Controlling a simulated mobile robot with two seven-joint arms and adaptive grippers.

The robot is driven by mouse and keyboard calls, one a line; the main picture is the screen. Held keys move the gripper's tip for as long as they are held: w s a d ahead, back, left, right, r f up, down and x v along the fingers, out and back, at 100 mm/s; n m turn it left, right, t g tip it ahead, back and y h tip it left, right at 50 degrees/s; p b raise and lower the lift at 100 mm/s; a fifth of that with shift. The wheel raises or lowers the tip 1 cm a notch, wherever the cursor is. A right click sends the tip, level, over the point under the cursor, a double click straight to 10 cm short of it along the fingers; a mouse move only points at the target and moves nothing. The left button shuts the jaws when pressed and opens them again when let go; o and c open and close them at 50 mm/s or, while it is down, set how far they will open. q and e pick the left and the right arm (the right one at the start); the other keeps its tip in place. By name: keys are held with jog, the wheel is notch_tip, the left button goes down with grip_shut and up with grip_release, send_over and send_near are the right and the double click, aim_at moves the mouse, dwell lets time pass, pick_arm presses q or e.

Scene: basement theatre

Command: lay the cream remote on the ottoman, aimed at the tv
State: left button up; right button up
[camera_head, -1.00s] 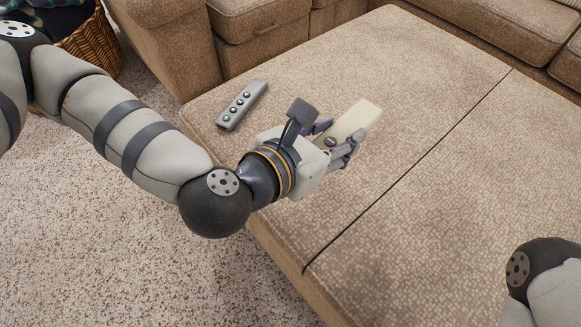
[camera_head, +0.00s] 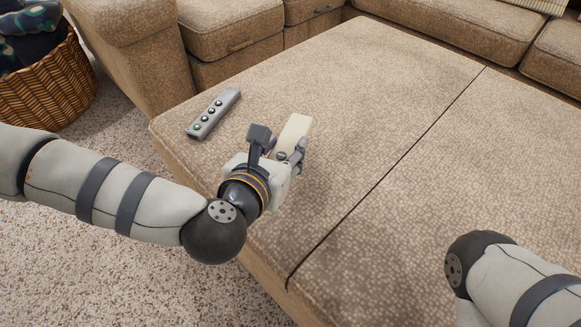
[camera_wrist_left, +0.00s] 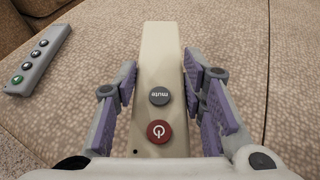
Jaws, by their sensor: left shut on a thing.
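The cream remote (camera_head: 295,131) is between the fingers of my left gripper (camera_head: 282,156), which is shut on it over the ottoman (camera_head: 350,95). In the left wrist view the cream remote (camera_wrist_left: 160,60) points away from the gripper, with a grey "mute" button and a red power button at its near end. The purple finger pads of my left gripper (camera_wrist_left: 160,95) stand on both its sides. I cannot tell whether the remote touches the ottoman. My right arm shows at the lower right; its gripper is out of view. No tv is in view.
A grey remote (camera_head: 213,114) lies on the ottoman to the left of my left gripper; it also shows in the wrist view (camera_wrist_left: 38,62). A wicker basket (camera_head: 50,92) stands on the carpet. A sofa (camera_head: 235,50) borders the far side. The ottoman's right half is clear.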

pick_arm(q)
jog(key=shift+w+d+f+b, duration=0.15)
jog(key=shift+w+d+f, duration=0.15)
jog(key=shift+f, duration=0.25)
jog(key=shift+w+d+f+b, duration=0.2)
jog(key=shift+w+f, duration=0.2)
jog(key=shift+f, duration=0.15)
jog(key=shift+w+d+f+b, duration=0.15)
jog(key=shift+f+b, duration=0.25)
jog(key=shift+f, duration=0.5)
jog(key=shift+w+d+f+b, duration=0.15)
jog(key=shift+f+b, duration=0.2)
jog(key=shift+f, duration=0.55)
pick_arm(e)
jog(key=shift+s+d+f+g, duration=0.1)
jog(key=shift+s+f+g, duration=0.15)
jog(key=shift+f, duration=0.25)
jog(key=shift+s+f+g, duration=0.15)
jog(key=shift+s+f, duration=0.15)
jog(key=shift+f, duration=0.15)
pick_arm(q)
jog(key=shift+a, duration=0.1)
jog(key=shift+f, duration=0.2)
jog(key=o, duration=1.2)
jog(key=shift+r, duration=0.1)
